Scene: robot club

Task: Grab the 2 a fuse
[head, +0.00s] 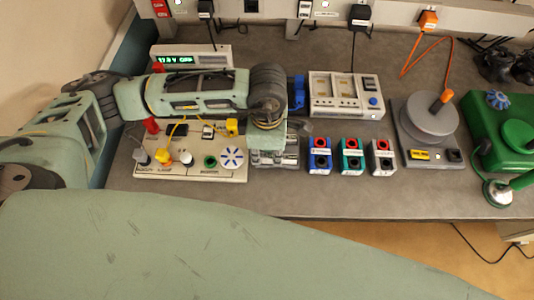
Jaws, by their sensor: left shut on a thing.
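My left arm comes in from the left, and my left gripper (277,152) points down at the table between the white panel board and the small blue, green and grey blocks. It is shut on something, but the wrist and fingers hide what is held. I cannot make out the 2 a fuse or any rating label in this view. My right gripper is not in view.
Blue (319,156), green (351,158) and grey (383,158) terminal blocks stand close on the right. Behind are a white device (346,112) and a display unit (215,52); a grey turntable (430,118) stands farther right.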

